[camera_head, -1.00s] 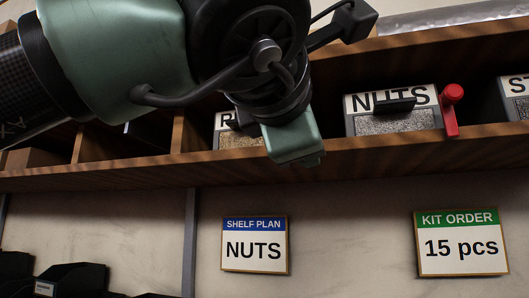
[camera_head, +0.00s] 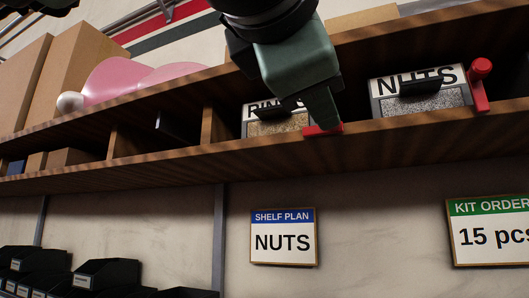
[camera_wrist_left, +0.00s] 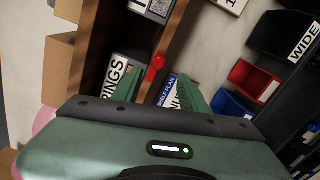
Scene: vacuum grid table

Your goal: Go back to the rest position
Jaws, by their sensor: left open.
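My left gripper (camera_head: 318,92) hangs from the top of the head view, in front of the shelf. Its tip covers part of a red lever (camera_head: 322,130) beside the rings bin (camera_head: 278,124); I cannot tell whether they touch. In the left wrist view my left gripper (camera_wrist_left: 163,92) has its two green fingers spread apart. The red lever's knob (camera_wrist_left: 155,68) and the shelf plan sign (camera_wrist_left: 168,90) show beyond and between them, and nothing is held. My right gripper is not in view.
The wooden shelf (camera_head: 160,158) crosses the head view. The nuts bin (camera_head: 422,100) with a red lever (camera_head: 481,82) stands to the right. A "15 pcs" kit order sign (camera_head: 490,232) hangs below. Boxes (camera_head: 75,70) and a pink object (camera_head: 130,80) sit upper left; black bins (camera_head: 100,275) sit lower left.

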